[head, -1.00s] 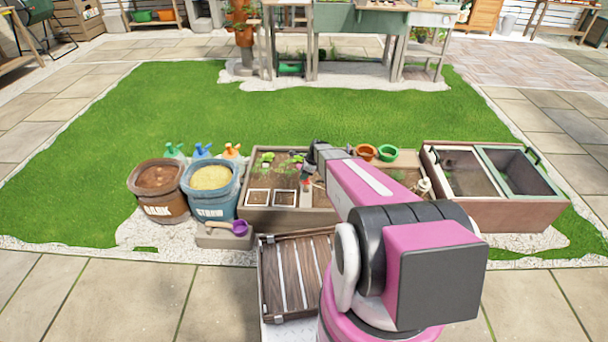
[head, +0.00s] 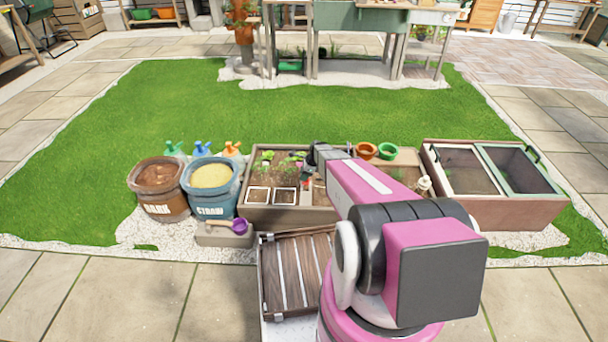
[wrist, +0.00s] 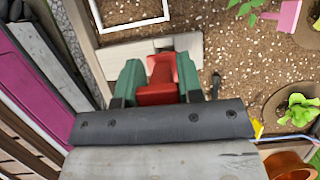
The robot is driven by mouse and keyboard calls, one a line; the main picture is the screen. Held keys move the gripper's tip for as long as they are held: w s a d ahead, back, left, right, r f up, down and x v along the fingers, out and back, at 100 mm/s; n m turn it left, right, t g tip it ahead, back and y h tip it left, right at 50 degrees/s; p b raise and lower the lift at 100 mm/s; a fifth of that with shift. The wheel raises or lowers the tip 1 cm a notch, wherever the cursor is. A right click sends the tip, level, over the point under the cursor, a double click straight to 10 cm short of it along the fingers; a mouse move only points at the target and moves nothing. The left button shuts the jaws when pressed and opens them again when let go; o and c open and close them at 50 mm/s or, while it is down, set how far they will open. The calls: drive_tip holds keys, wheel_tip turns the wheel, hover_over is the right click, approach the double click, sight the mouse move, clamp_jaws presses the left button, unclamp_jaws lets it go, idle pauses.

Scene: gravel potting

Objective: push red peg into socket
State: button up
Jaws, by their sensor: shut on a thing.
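The red peg (wrist: 157,82) sits between the two green fingers of my gripper (wrist: 158,78) in the wrist view. The fingers are shut on it. Under and beyond the peg is a pale block (wrist: 118,58) at the edge of the soil bed. The socket's opening is not visible, and I cannot tell how deep the peg sits. In the head view my gripper (head: 308,172) is over the planter box (head: 285,214), and only a small bit of red shows below it.
White square frames (head: 259,196) lie on the soil left of my gripper. Seedlings (wrist: 297,112) and an orange pot (wrist: 290,166) are at the right in the wrist view. A slatted crate (head: 297,273) is in front. The cold frame (head: 497,207) stands at the right.

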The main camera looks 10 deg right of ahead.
drive_tip(key=shift+f, duration=2.25)
drive_tip(key=o, duration=0.9)
drive_tip(key=w+v, duration=0.1)
drive_tip(key=v, duration=1)
drive_tip(key=s+a+r+n+h, duration=0.1)
drive_tip(key=s+r+n, duration=0.5)
drive_tip(key=s, duration=0.3)
drive_tip(key=s+a+r+n+h, duration=0.1)
drive_tip(key=s+r+n+h, duration=0.1)
drive_tip(key=s+r+n, duration=0.5)
drive_tip(key=s+a+r+n+h, duration=0.1)
drive_tip(key=s+r+n, duration=0.6)
drive_tip(key=s, duration=0.4)
drive_tip(key=shift+s+a+r+g+h, duration=0.15)
drive_tip(key=shift+s+r+g+h, duration=0.2)
drive_tip(key=shift+r, duration=0.3)
